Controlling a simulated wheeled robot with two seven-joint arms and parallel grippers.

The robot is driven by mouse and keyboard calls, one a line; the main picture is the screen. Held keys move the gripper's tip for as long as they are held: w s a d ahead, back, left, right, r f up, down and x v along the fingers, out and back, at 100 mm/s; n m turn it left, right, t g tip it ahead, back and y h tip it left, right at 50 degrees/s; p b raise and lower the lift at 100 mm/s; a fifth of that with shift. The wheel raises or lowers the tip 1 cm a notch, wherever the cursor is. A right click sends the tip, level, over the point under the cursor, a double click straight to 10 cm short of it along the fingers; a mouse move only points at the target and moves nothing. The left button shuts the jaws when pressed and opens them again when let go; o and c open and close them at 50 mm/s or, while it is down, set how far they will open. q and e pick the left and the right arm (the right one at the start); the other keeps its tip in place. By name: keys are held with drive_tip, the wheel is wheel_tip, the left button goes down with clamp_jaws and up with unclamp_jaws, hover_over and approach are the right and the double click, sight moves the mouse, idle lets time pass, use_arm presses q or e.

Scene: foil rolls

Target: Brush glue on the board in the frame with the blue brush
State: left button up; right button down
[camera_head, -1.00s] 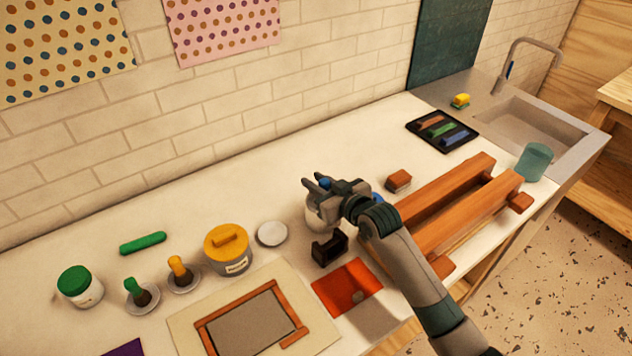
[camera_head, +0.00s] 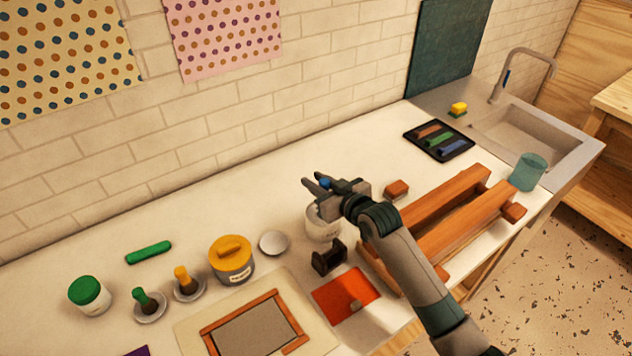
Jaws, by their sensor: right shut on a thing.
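My right gripper (camera_head: 319,185) is shut on the blue brush (camera_head: 325,183), of which only a small blue piece shows between the fingers. The gripper is over a white pot (camera_head: 321,226); whether the bristles are inside it is hidden. The wooden frame (camera_head: 215,325) lies at the lower left on a pale sheet (camera_head: 310,318), around a grey board (camera_head: 255,328). The frame and gripper are well apart. My left gripper is not in view.
Green (camera_head: 148,304) and yellow (camera_head: 187,285) brushes stand in small dishes. A yellow-lidded tin (camera_head: 231,260), white disc (camera_head: 274,243), dark holder (camera_head: 329,257), orange-red folder (camera_head: 345,295) and wooden press (camera_head: 440,215) stand nearby. The counter's back strip is mostly clear.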

wheel_tip(320, 180, up, 3)
drive_tip(key=shift+f+p, duration=0.2)
drive_tip(key=shift+p, duration=0.7)
drive_tip(key=shift+s+f, duration=0.1)
